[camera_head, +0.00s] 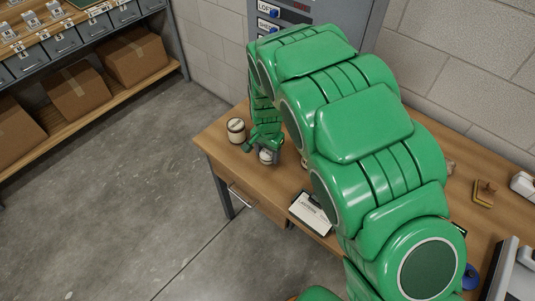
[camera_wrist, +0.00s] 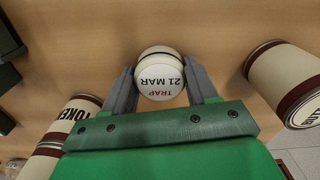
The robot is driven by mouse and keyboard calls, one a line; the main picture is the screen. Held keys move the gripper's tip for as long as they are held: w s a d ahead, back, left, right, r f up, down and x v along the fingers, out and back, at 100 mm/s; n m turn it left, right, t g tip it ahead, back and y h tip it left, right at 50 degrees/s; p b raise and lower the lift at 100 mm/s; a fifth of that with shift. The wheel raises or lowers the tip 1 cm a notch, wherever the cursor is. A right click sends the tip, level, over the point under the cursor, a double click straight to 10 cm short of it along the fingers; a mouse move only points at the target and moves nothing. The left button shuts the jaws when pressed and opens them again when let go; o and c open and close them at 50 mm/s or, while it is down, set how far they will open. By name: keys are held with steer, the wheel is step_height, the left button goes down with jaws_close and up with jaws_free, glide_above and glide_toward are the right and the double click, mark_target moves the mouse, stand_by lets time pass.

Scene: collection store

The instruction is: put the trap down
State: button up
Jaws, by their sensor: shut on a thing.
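The trap (camera_wrist: 161,80) is a small round cream pot with a dark band and a lid marked "TRAP 21 MAR". In the wrist view it sits between the two grey fingers of my gripper (camera_wrist: 160,68), which are shut on its sides. In the head view the trap (camera_head: 266,157) shows small and white under my green gripper (camera_head: 264,148), over the left end of the wooden desk (camera_head: 222,137). I cannot tell whether its base touches the desk top.
A cream canister (camera_head: 236,130) stands left of my gripper near the desk's edge; the wrist view shows a tin (camera_wrist: 288,82) at right and a "TOKEN" tin (camera_wrist: 75,122) at left. A clipboard (camera_head: 311,213) lies at the front edge. Bare wood shows around the trap.

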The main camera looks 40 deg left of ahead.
step_height(320, 180, up, 2)
steer(key=shift+r, duration=0.2)
steer(key=s+d+r, duration=0.8)
steer(key=d+r, duration=0.2)
steer(key=d, duration=0.1)
steer(key=shift+s+d, duration=0.15)
steer(key=shift+s, duration=0.05)
